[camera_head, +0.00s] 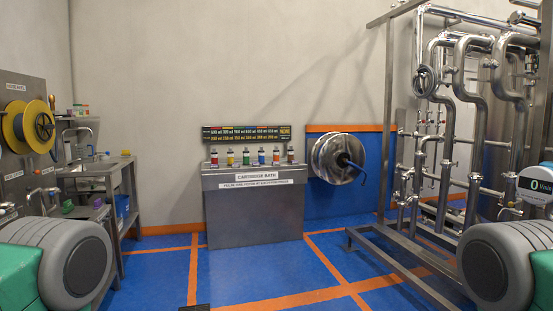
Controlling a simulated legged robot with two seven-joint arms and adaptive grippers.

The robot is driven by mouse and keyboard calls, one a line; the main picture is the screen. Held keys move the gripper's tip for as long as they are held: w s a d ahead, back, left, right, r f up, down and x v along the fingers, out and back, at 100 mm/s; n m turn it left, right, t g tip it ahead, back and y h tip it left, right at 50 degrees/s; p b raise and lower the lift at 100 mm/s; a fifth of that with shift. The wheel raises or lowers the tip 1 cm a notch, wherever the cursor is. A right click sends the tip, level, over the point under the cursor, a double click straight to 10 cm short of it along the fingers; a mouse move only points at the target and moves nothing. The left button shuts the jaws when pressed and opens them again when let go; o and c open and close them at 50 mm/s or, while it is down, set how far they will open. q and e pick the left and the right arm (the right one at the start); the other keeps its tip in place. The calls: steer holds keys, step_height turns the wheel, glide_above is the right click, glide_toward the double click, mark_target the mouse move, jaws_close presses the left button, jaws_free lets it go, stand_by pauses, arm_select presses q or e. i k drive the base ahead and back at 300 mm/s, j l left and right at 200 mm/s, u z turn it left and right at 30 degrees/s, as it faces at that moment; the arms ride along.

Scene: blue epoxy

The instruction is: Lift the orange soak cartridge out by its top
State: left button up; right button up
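The cartridge bath (253,220) is a grey metal tank with white labels, standing against the back wall ahead of me. A row of small cartridges with pale tops sticks up from it, each with a different colour band. The one that looks orange (276,156) is second from the right, upright, between a blue one (262,156) and a dark red one (291,156). At this size its exact shade is hard to tell. Its lower part is hidden in the bath. Neither of my grippers is in view; only my rounded grey arm parts show at the lower left and right corners.
A board with coloured labels (247,133) hangs behind the cartridges. A metal reel with a blue crank (338,158) is right of the bath. A pipe rack (391,110) stands at right, a sink bench (92,168) at left. The blue floor (258,277) ahead is clear.

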mark_target(275, 153)
steer(key=i, duration=5.95)
steer(key=l+z, duration=0.05)
steer(key=l, duration=0.15)
